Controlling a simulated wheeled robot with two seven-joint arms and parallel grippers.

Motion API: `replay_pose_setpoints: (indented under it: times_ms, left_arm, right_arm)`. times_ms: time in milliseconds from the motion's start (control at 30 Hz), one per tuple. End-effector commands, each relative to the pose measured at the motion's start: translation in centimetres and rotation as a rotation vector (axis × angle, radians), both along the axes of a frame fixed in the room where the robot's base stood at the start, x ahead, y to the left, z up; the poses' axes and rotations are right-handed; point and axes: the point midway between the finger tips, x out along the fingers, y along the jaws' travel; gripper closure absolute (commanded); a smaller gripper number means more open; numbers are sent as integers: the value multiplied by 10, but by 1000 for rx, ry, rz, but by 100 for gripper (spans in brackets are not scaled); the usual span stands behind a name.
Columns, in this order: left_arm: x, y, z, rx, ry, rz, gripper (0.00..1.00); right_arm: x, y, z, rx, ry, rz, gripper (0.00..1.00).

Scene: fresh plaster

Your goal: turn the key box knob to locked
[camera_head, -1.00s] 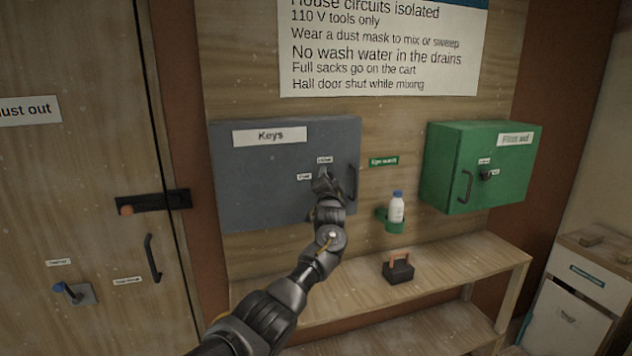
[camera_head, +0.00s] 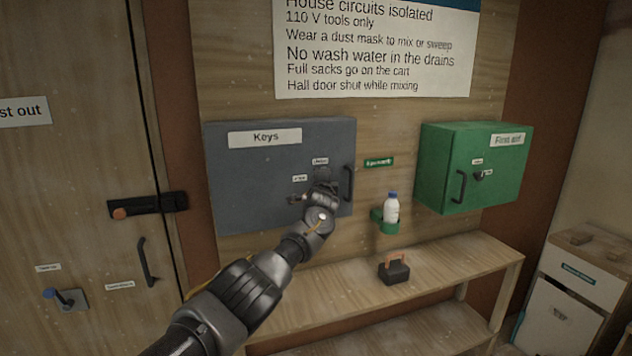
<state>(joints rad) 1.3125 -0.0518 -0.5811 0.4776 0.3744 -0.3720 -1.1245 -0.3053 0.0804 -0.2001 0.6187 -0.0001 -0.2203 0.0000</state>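The grey key box (camera_head: 245,180), labelled Keys, hangs on the wooden wall panel with its door shut. A dark vertical handle (camera_head: 348,183) is on the right of its door. Two small white labels, one above (camera_head: 320,161) and one to the left (camera_head: 300,178), mark the knob's place; I cannot read them surely. My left gripper (camera_head: 318,186) is at the box front, just below these labels and left of the handle. It covers the knob, so I cannot see the knob's angle or whether the fingers grip it. My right gripper is out of view.
A green first aid box (camera_head: 450,165) hangs to the right. A white bottle (camera_head: 391,209) sits in a green holder. A dark block with an orange handle (camera_head: 394,268) stands on the wooden bench (camera_head: 455,262) below. A door with a dark bolt (camera_head: 150,205) is at left.

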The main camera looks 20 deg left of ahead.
Motion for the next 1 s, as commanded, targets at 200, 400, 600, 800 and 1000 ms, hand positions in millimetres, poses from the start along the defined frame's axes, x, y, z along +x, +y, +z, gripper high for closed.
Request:
replay_pose_setpoints:
  times_ms: [200,400,600,800,1000]
  left_arm:
    - [1,-4,3,16,5,-5,100]
    - [1,-4,3,17,5,-6,100]
    - [0,-3,3,17,5,-5,51]
    - [0,-2,1,16,7,-4,44]
    - [0,-2,1,16,7,-4,44]
  right_arm:
    - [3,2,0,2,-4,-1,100]
    - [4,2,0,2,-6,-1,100]
    - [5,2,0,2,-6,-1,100]
    - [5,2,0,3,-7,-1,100]
    - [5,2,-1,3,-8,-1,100]
